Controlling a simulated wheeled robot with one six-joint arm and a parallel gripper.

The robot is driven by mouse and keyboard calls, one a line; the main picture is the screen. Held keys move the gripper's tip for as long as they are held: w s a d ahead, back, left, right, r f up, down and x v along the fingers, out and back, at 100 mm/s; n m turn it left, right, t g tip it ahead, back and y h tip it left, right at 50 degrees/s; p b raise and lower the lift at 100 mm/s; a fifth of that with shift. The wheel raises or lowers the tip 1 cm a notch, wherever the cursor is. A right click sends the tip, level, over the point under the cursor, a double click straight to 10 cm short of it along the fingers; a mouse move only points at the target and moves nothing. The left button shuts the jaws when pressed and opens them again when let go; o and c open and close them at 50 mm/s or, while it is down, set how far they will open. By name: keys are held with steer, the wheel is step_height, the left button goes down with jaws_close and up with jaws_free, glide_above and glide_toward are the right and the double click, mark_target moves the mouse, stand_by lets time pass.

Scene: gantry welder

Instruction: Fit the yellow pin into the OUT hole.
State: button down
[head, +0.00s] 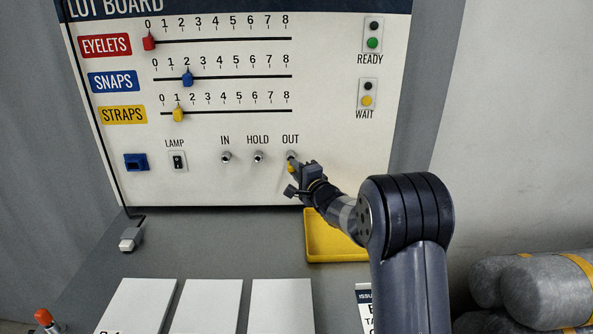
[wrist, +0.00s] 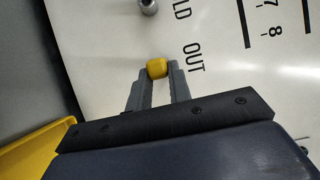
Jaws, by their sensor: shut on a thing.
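The yellow pin (wrist: 157,69) is between the fingertips of my gripper (wrist: 158,75) in the wrist view. In the head view the pin (head: 291,169) shows as a small yellow spot just below the OUT label. My gripper (head: 297,172) is shut on it, right at the board by the OUT hole (head: 291,155). The gripper and pin cover part of the hole. How deep the pin sits in the hole, if at all, cannot be told.
The white board (head: 215,180) carries the IN hole (head: 226,157) and HOLD hole (head: 258,157), sliders and a lamp switch (head: 178,161). A yellow tray (head: 322,251) lies below my arm. White cards (head: 212,305) lie on the bench, and grey rolls (head: 545,290) are at right.

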steer(key=shift+w+p, duration=0.65)
steer(key=shift+w, duration=0.2)
steer(key=c, duration=1.2)
jaws_free()
steer(key=b+v, duration=0.3)
steer(key=v, duration=0.7)
steer(key=shift+s+d, duration=0.25)
steer(key=shift+s, duration=0.1)
steer(key=p+x, duration=0.2)
steer(key=x, duration=0.8)
steer(key=shift+a, duration=0.25)
steer(key=shift+w+p, duration=0.15)
steer(key=shift+p, duration=0.2)
